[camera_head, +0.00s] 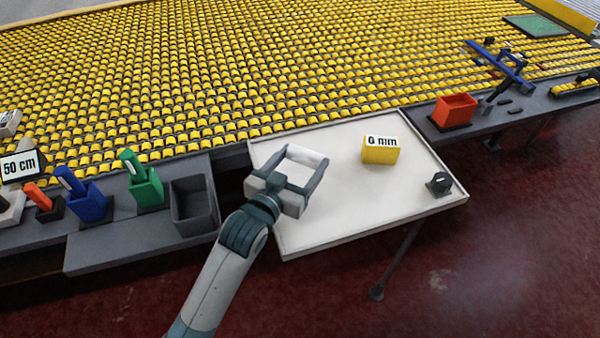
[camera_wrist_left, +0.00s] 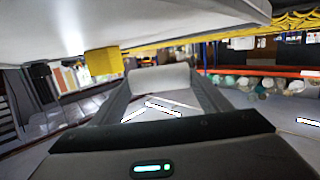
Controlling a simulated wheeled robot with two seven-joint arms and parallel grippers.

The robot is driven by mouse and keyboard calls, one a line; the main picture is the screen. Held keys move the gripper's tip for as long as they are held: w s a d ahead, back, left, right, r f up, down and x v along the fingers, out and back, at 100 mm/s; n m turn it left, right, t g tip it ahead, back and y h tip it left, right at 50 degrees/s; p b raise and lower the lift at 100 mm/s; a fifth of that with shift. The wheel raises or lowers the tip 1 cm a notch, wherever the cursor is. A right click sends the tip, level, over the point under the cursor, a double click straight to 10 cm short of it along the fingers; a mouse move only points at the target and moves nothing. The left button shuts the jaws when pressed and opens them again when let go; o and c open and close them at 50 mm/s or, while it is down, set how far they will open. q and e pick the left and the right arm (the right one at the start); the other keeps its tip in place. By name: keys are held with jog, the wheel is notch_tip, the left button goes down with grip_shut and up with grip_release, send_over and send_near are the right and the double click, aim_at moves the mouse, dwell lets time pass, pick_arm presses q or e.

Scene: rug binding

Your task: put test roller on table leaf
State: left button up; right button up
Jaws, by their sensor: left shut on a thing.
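My left gripper (camera_head: 304,160) is shut on a pale roller (camera_head: 306,155), held crosswise between its fingertips. They are over the left part of the white table leaf (camera_head: 340,215); I cannot tell whether the roller touches the surface. In the left wrist view, which looks upside down, the roller (camera_wrist_left: 160,78) spans the two fingertips, with the leaf (camera_wrist_left: 180,25) along the top. A yellow block labelled "6 mm" (camera_head: 380,152) stands on the leaf to the right of the gripper. My right gripper is not in view.
A small dark object (camera_head: 439,184) sits at the leaf's right edge. An empty grey bin (camera_head: 194,205), a green holder (camera_head: 146,187) and a blue holder (camera_head: 88,204) stand left. A red bin (camera_head: 454,110) stands right. The leaf's front middle is clear.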

aim_at(300, 183)
pick_arm(q)
jog(key=shift+s+a+f, duration=0.25)
jog(key=shift+s, duration=0.15)
jog(key=shift+f, duration=0.15)
jog(key=shift+f, duration=1.85)
jog(key=shift+f, duration=0.1)
jog(key=o, duration=1.1)
